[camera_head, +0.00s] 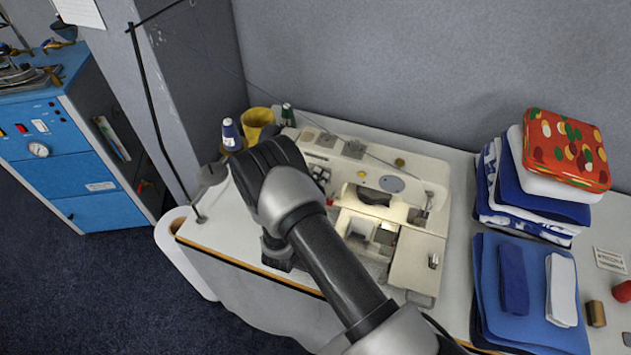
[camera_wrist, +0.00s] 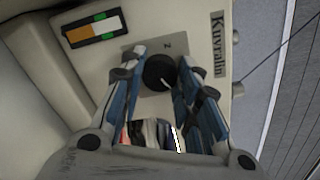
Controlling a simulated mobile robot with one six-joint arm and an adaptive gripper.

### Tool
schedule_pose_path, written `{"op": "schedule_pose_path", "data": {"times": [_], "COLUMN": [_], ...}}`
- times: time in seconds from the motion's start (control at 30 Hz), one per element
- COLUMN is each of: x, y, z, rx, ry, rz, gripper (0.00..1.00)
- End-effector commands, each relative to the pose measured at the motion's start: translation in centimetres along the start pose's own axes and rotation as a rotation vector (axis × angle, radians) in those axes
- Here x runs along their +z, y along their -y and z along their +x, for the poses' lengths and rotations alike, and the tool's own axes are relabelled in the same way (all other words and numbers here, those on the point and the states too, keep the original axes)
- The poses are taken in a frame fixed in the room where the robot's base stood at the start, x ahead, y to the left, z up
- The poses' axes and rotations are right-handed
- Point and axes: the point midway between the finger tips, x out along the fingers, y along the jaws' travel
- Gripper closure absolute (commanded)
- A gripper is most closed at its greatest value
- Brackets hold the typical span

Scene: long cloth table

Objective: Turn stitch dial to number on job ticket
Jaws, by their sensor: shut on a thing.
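The black round stitch dial (camera_wrist: 160,72) sits on a grey plate (camera_wrist: 150,50) on the sewing machine's pale body in the wrist view. A mark like a sideways 2 or Z shows on the plate just above the dial. My gripper (camera_wrist: 160,76) has its two blue-grey fingers on either side of the dial, shut on it. The dial's pointer cannot be made out. In the head view the sewing machine (camera_head: 415,185) stands on the table, and my arm hides the dial. A small white printed card (camera_head: 609,259), possibly the job ticket, lies at the right; its text is unreadable.
Folded blue and white cloths (camera_head: 520,300) and a cloth stack with a red patterned tin (camera_head: 566,148) on top stand right of the machine. A yellow cup (camera_head: 257,122) and a thread cone (camera_head: 231,135) stand behind my arm. A blue cabinet (camera_head: 70,150) is at far left.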

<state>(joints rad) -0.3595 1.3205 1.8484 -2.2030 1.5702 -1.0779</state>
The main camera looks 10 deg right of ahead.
Motion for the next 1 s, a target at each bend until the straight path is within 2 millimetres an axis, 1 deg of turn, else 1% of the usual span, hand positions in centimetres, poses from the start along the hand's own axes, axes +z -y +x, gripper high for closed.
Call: {"op": "schedule_pose_path", "data": {"times": [0.07,0.1,0.4,0.67,0.77,0.87,1.0], "x": [-0.1,0.0,0.0,0.0,0.0,0.1,0.1], "y": [0.0,0.0,0.0,0.0,0.0,-0.1,-0.1], "z": [0.0,0.0,0.0,0.0,-0.4,-1.5,-4.3], "rx": [0.001,0.001,0.000,0.000,0.001,0.002,0.004], "ry": [-0.001,-0.001,0.000,0.000,0.001,0.002,0.004], "rz": [0.000,0.000,0.001,0.001,0.001,0.000,-0.001], "gripper": [0.94,0.68,0.49,0.49,0.49,0.49,0.49]}}
